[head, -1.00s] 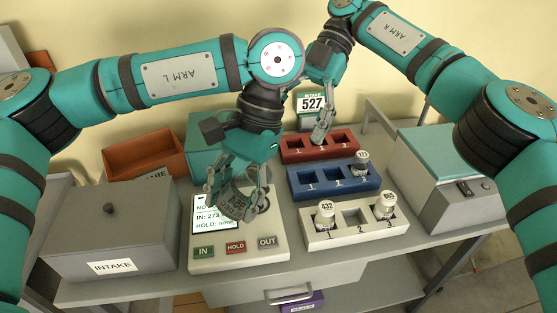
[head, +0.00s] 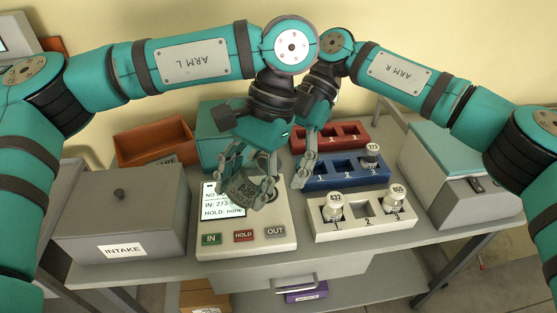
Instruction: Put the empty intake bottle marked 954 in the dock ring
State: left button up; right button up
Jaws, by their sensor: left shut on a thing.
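My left gripper (head: 250,190) is shut on a grey, round bottle-like thing (head: 242,188). It holds this thing tilted over the console (head: 285,218). A dark mark shows on its side, but I cannot read it for certain. The dock ring is not clearly seen; my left fingers and the held thing cover that part of the console. My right gripper (head: 303,172) hangs close to the right of the left one, in front of the blue rack's left end. I see nothing in it, and its finger gap is unclear.
A white rack (head: 365,233) holds two capped bottles (head: 333,207) (head: 395,198), its middle slot empty. A blue rack (head: 340,186) holds one bottle (head: 372,154). A red rack (head: 352,143) stands behind. The grey INTAKE box (head: 120,215) is at left, a teal-lidded machine (head: 455,180) at right.

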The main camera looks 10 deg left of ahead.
pick_arm(q)
jog(key=shift+w, duration=0.1)
pick_arm(e)
jog(key=c, duration=1.2)
pick_arm(q)
jog(key=o, duration=0.9)
jog(key=shift+c, duration=0.2)
pick_arm(e)
jog(key=shift+s, duration=0.1)
jog(key=shift+c, duration=1.1)
pick_arm(q)
jog(key=o, duration=0.3)
jog(key=shift+r, duration=0.1)
